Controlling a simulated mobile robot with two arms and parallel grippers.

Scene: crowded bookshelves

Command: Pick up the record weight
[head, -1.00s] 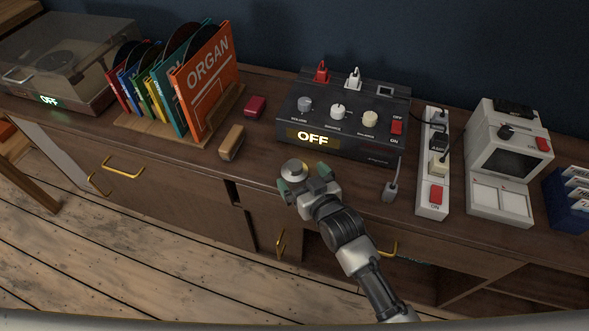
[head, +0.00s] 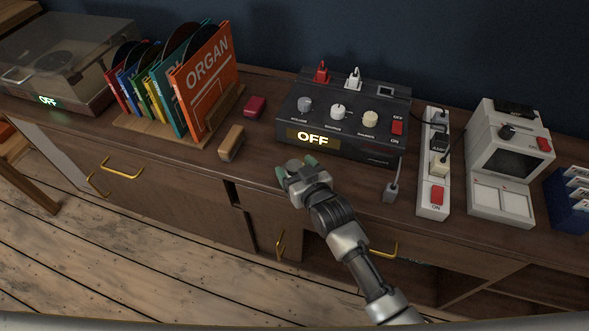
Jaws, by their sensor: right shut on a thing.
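The record weight (head: 293,164) is a small round silvery piece at the front edge of the cabinet top, in front of the black amplifier. My right gripper (head: 296,168) is shut on it, with green-tipped fingers on either side. The gripper covers most of the weight, so I cannot tell whether it touches the wood. My left gripper is not in view.
The black amplifier (head: 340,115), reading OFF, stands just behind the gripper. A wooden brush (head: 231,143) and a red box (head: 255,107) lie to the left, near the record rack. A grey plug (head: 391,191) and a white power strip (head: 433,165) are to the right.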

